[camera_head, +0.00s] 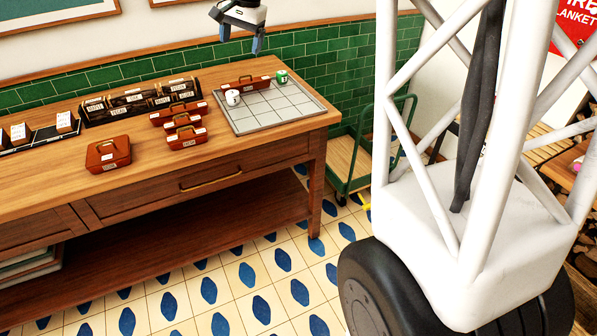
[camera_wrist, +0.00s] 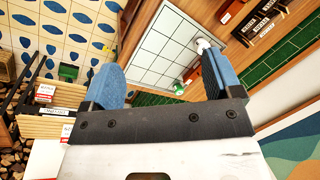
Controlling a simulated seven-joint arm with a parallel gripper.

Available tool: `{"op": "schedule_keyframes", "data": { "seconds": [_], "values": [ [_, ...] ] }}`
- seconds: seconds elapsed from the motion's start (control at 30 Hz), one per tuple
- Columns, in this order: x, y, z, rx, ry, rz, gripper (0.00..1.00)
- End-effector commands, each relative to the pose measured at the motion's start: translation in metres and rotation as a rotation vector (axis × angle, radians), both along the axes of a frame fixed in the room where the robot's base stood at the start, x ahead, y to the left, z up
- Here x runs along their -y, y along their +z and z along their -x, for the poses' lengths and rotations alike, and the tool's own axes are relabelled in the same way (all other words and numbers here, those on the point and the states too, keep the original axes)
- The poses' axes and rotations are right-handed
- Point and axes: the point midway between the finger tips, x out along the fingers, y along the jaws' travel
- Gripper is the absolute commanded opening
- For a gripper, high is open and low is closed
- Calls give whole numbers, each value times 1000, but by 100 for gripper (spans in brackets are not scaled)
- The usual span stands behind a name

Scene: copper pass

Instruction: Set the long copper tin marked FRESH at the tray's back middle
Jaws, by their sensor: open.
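A long copper tin (camera_head: 245,83) with a handle lies along the back edge of the tiled tray (camera_head: 272,112), near the middle. Its label is too small to read. It also shows in the wrist view (camera_wrist: 191,74), partly visible beyond the tray. My gripper (camera_head: 240,36) is open and empty, raised above the back of the tray and apart from the tin. In the wrist view its blue fingers (camera_wrist: 162,66) are spread wide. More copper tins stand on the counter left of the tray: a long one (camera_head: 178,114), a small one (camera_head: 187,138) and a larger one (camera_head: 108,153).
A white mug (camera_head: 233,97) stands at the tray's left back, and a green mug (camera_head: 282,76) at its right back corner. A dark rack of labelled tins (camera_head: 140,100) stands against the green tiled wall. The tray's front is clear.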

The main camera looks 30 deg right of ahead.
Motion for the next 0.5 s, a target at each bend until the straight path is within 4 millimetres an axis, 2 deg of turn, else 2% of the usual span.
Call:
{"op": "schedule_keyframes", "data": {
  "seconds": [0.03, 0.5],
  "values": [
    [-4, 3, 16, 7, 22, 10, 85],
    [-30, 0, 146, 47, 224, 103, 85]
  ]
}}
